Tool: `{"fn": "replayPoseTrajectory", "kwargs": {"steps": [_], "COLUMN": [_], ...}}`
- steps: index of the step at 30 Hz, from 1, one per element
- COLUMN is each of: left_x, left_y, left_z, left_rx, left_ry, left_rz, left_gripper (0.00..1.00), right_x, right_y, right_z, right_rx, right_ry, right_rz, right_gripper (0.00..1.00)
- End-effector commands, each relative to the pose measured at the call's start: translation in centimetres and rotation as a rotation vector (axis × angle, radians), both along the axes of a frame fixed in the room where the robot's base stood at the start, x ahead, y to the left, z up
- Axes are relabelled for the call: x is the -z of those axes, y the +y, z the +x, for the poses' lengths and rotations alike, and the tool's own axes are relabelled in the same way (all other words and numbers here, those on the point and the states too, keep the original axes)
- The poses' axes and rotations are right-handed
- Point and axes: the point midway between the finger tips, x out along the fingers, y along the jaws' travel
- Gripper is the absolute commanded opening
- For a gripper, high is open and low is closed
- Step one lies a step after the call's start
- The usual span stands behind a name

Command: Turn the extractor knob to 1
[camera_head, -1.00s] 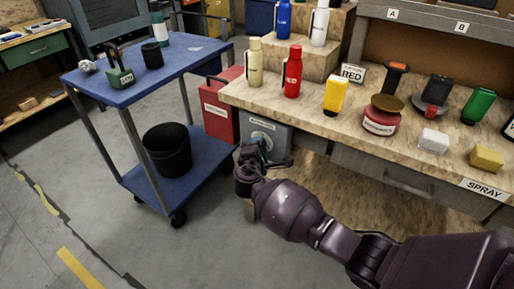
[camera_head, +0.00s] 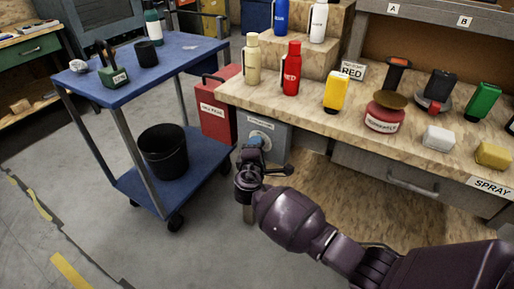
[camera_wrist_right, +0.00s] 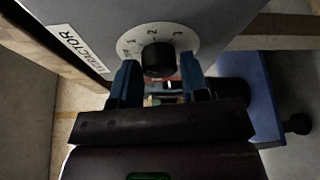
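The extractor box (camera_head: 280,146) is a grey box below the left end of the workbench. Its black round knob (camera_wrist_right: 158,60) sits on a white dial (camera_wrist_right: 185,42) in the right wrist view. My right gripper (camera_wrist_right: 158,72) is open. Its two blue fingers stand apart, one on each side of the knob's lower part, with their tips close to the dial. I cannot tell whether they touch the knob. My left gripper is not in view.
The workbench (camera_head: 310,113) above holds bottles and containers. A red box (camera_head: 217,118) stands left of the extractor box. A blue cart (camera_head: 125,90) with a black bin (camera_head: 163,150) stands further left. Grey floor is clear in front of the cart.

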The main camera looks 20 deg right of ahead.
Motion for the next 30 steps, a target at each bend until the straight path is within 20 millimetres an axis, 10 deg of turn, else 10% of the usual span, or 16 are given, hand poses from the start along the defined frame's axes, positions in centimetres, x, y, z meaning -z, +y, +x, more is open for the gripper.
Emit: {"fn": "replayPoseTrajectory", "kwargs": {"steps": [14, 30], "left_x": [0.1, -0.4], "left_y": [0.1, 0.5], "left_z": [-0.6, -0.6], "left_rx": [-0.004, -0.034], "left_ry": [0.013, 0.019], "left_rz": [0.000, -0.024], "left_gripper": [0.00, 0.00], "right_x": [-0.1, -1.0], "right_y": [0.2, 4.4], "right_z": [-0.3, -7.6], "right_rx": [0.000, 0.000], "right_ry": [0.000, -0.003], "right_rz": [0.000, 0.001], "right_gripper": [0.61, 0.61]}}
